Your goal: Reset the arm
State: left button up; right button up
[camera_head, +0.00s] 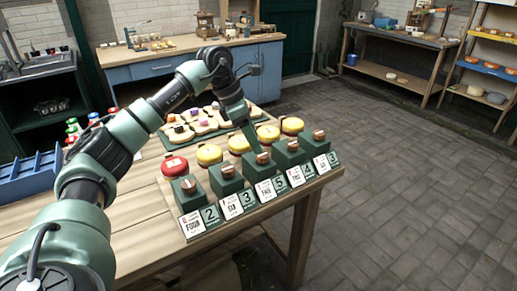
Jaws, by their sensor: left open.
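My left arm (138,125) comes in from the left, rises and bends down over the wooden table (130,235). My left gripper (257,148) is open above the middle of a row of dark green stands, close to the middle stand (258,170). Whether it touches that stand's small brown block is unclear. Nothing shows held in it. My right gripper is out of view.
Numbered cards (210,214) front the stands. Behind them are a red round (174,166), several yellow rounds (209,154) and a green board (170,143) with pale slices. A blue crate (30,182) sits left. The paved floor (400,200) at right is clear.

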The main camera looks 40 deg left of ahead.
pick_arm(q)
jog(key=v, duration=0.2)
jog(key=shift+s+r, duration=0.1)
jog(key=shift+r, duration=0.15)
